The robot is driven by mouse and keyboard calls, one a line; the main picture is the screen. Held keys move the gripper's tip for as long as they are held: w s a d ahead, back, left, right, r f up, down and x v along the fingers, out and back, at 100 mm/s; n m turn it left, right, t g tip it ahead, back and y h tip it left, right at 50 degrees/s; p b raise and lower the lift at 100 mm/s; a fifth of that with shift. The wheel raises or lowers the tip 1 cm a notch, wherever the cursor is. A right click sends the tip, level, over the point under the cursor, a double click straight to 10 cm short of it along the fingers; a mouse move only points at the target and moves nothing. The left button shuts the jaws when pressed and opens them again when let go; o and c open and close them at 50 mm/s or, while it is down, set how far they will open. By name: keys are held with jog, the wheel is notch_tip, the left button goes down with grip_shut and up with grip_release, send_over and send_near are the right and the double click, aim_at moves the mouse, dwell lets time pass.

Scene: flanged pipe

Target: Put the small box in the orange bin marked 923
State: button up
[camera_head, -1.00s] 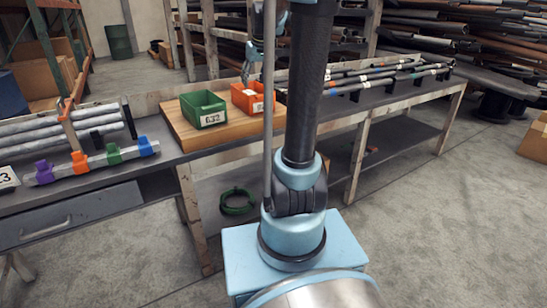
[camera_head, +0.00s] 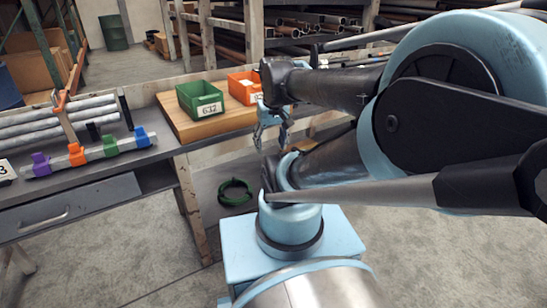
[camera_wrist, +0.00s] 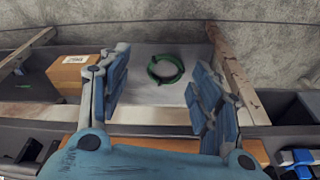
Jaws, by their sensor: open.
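The orange bin (camera_head: 243,87) stands on a wooden board on the workbench in the head view; my arm covers part of it, and its label is not readable. A small cardboard box (camera_wrist: 80,73) with a white label shows at the left in the wrist view, apparently on the lower shelf. I cannot clearly make it out in the head view. My gripper (camera_head: 271,132) hangs at the front edge of the bench, right of the green bin and in front of the orange bin. In the wrist view my gripper (camera_wrist: 161,85) is open and empty, with the box outside its left finger.
A green bin (camera_head: 201,100) stands left of the orange one. A green ring (camera_head: 235,192) lies low under the bench; it also shows between the fingers in the wrist view (camera_wrist: 165,69). Colored clamps on a bar (camera_head: 90,152) and grey pipes lie on the bench's left.

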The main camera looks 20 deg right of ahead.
jog(key=s+f, duration=0.3)
jog(key=shift+s+d+f, duration=0.15)
jog(key=shift+s+f, duration=0.2)
jog(key=shift+w+f, duration=0.2)
jog(key=shift+w, duration=0.25)
